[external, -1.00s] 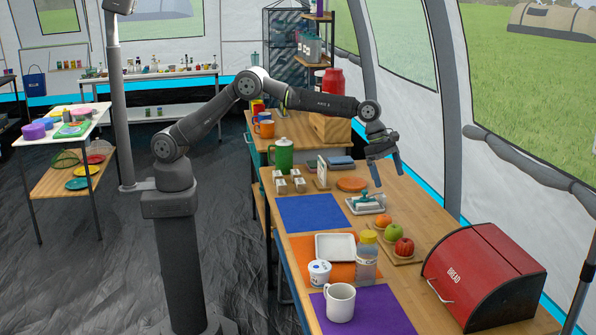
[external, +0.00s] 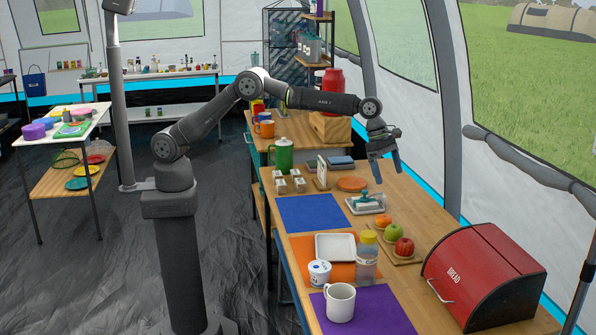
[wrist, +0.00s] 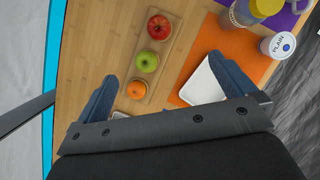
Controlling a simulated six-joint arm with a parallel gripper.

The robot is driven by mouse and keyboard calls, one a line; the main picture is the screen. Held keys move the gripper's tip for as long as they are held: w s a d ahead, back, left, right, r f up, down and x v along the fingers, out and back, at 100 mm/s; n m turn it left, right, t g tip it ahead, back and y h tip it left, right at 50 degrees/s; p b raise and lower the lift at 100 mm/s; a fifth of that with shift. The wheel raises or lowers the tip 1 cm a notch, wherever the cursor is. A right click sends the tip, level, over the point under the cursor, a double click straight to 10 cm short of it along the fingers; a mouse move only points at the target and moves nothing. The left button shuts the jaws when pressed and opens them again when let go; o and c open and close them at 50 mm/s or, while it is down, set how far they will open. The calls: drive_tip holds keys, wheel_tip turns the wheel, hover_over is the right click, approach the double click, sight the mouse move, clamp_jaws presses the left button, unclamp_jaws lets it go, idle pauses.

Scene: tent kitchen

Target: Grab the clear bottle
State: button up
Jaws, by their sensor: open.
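The clear bottle (external: 366,262) with a yellow cap stands upright on the orange mat (external: 310,272), beside the white tray (external: 335,247). In the wrist view the bottle (wrist: 241,14) shows at the top, partly cut off by the picture edge. My gripper (external: 389,178) is open and empty, above the far part of the table near the butter dish (external: 366,206). It is well behind the bottle and apart from it. In the wrist view its two blue fingers (wrist: 167,85) are spread, with the board of fruit between and beyond them.
A board with an orange (external: 383,221), a green apple (external: 393,231) and a red apple (external: 404,247) lies right of the bottle. A white tub (external: 319,273) and a white mug (external: 340,302) stand left and in front. A red bread box (external: 486,275) is at the right.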

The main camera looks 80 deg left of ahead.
drive_tip(key=c, duration=0.4)
drive_tip(key=n+g, duration=0.1)
drive_tip(key=n, duration=3.2)
approach(369, 233)
drive_tip(key=x, duration=0.8)
drive_tip(key=shift+d, duration=0.1)
drive_tip(key=shift+s+x, duration=0.2)
drive_tip(key=shift+x, duration=2.55)
